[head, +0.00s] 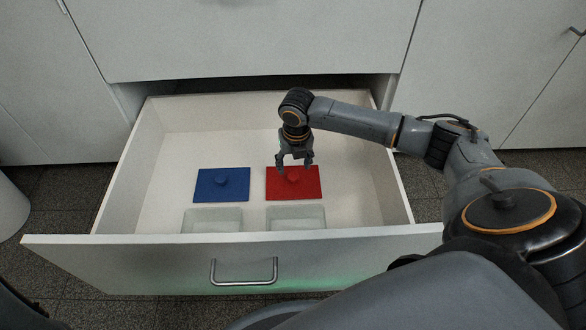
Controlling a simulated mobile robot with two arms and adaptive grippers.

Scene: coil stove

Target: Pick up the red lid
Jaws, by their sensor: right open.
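The red lid (308,189) lies flat in the open drawer, right of the drawer's middle, with a small red knob at its centre. My right gripper (294,168) is open, pointing down at the lid's knob from above. Its fingers overlap the lid's far part in the picture. Whether they touch the lid or the knob cannot be told. My left gripper is not in view.
A blue lid (221,190) lies left of the red one. Two clear containers stand nearer the drawer front, one on the left (212,219) and one on the right (296,218). The drawer (160,250) has a metal handle (244,271); its back floor is clear.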

